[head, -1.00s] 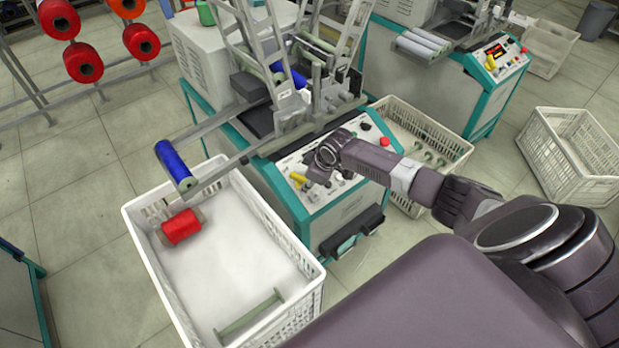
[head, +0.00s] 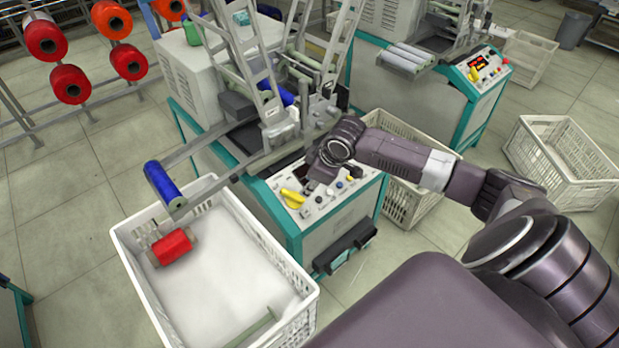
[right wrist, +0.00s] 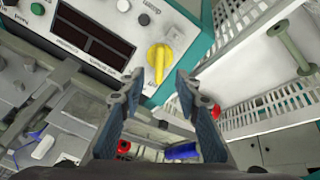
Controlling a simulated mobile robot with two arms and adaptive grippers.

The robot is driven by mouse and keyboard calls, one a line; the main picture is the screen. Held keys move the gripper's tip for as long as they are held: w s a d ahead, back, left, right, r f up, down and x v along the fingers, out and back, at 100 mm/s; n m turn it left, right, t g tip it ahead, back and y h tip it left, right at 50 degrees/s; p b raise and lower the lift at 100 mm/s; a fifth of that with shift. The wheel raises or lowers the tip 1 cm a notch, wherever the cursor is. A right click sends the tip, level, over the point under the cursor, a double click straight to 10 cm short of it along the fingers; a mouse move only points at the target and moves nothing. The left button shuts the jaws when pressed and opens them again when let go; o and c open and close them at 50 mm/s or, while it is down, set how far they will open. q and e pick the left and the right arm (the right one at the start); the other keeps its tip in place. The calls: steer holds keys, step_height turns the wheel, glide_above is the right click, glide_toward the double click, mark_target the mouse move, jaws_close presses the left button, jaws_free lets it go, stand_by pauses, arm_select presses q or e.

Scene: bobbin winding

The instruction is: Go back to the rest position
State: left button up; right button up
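My right arm reaches in from the right in the head view, with its wrist over the control panel (head: 335,195) of the near winding machine. In the right wrist view my right gripper (right wrist: 168,80) is open, its two fingers apart with nothing between them. A yellow knob (right wrist: 160,57) on the panel shows just beyond the fingertips; I cannot tell the exact gap to it. In the head view the yellow knob (head: 291,196) lies left of my wrist. My left gripper is not in view.
A white crate (head: 285,333) in front of the machine holds a red bobbin (head: 170,246) and an empty spool (head: 252,328). A blue bobbin (head: 164,181) sits on the machine's arm above it. Another crate (head: 565,165) stands on the floor at right. Red spools (head: 46,40) hang at left.

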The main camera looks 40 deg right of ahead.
stand_by(0.4)
steer(key=s+a+f+y, duration=0.1)
steer(key=s+a+f, duration=0.2)
steer(key=s+a, duration=0.5)
steer(key=s+a+f+y, duration=0.1)
steer(key=s+a+f, duration=0.2)
steer(key=s+a, duration=0.5)
steer(key=s+a+r+m+g+h, duration=0.25)
steer(key=s+m, duration=0.25)
steer(key=s, duration=0.7)
step_height(320, 180, down, 27)
steer(key=s, duration=0.2)
steer(key=s+d+f, duration=0.2)
steer(key=s+f, duration=0.5)
steer(key=s, duration=0.1)
steer(key=s+d+f+g, duration=0.1)
steer(key=s+d+f, duration=0.1)
steer(key=s+f, duration=0.6)
steer(key=shift+s, duration=0.25)
